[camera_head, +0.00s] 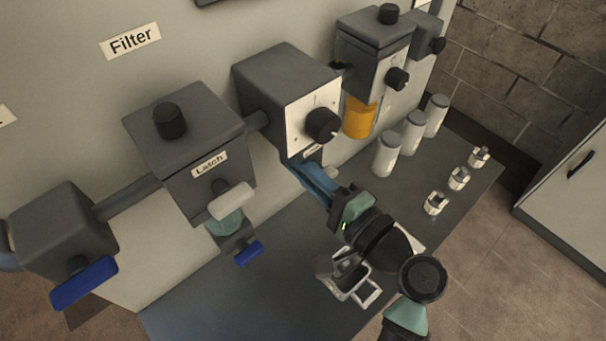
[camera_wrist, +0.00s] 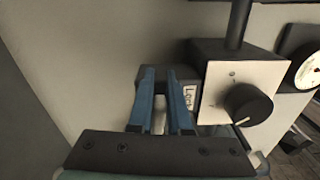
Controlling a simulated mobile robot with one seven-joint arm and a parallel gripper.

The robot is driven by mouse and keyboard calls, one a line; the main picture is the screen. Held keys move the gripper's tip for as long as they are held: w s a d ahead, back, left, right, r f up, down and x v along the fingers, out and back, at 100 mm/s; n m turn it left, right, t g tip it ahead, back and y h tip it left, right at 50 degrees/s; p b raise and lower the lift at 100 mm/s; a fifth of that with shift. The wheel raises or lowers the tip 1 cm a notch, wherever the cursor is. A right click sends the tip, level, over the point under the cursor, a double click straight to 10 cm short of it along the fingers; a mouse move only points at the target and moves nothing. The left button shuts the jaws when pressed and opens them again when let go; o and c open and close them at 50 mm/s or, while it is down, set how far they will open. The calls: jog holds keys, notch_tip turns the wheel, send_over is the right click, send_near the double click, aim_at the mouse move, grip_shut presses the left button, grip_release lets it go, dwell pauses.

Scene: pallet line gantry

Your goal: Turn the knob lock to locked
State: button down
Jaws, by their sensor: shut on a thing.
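My gripper (camera_head: 303,173) has its blue fingers reaching up under the grey box (camera_head: 276,78) in the middle of the pipe line. In the wrist view the gripper (camera_wrist: 160,76) is shut on a pale, narrow piece (camera_wrist: 160,117), apparently the lock knob, mostly hidden between the fingers. A small label (camera_wrist: 190,97) beside the fingers seems to begin with "Lo"; it also shows on the box's lower edge in the head view (camera_head: 312,150). Which way the held knob is turned cannot be told.
A black dial (camera_head: 322,125) on a white plate sits close above my fingers. The "Latch" box (camera_head: 187,138) with a pale handle (camera_head: 230,200) stands to the left. Grey canisters (camera_head: 387,154) and metal fittings (camera_head: 435,203) stand on the dark shelf at right.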

jog(key=shift+f+n+b, duration=0.2)
jog(key=shift+n+b, duration=0.35)
jog(key=shift+n, duration=0.05)
jog(key=shift+r, duration=0.1)
jog(key=c, duration=0.9)
grip_release()
jog(key=shift+o, duration=0.2)
jog(key=b+v, duration=0.2)
jog(key=v, duration=1.1)
jog(key=shift+b, duration=0.4)
